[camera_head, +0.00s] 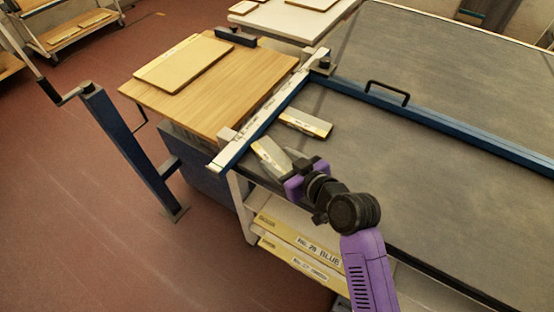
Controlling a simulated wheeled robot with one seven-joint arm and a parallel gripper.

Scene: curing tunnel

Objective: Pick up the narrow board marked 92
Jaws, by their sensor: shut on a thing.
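Two small narrow boards with pale labelled edges are at the left end of the grey table top (420,125). The farther board (303,121) lies flat on the grey surface, apart from my gripper. The nearer board (268,156) is tilted in the picture, and its right end is at my gripper. The writing on both labels is too small to read, so I cannot tell which is marked 92. My purple and black gripper (296,170) is shut on the nearer board. The fingertips are partly hidden, and I cannot tell whether the board is clear of the surface.
A blue-and-white rail (262,118) runs along the table's left edge. A blue bar with a black handle (388,88) crosses the table behind. A wooden table (225,100) with a flat panel (182,62) stands left. Yellow boxes (300,258) sit on a shelf below.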

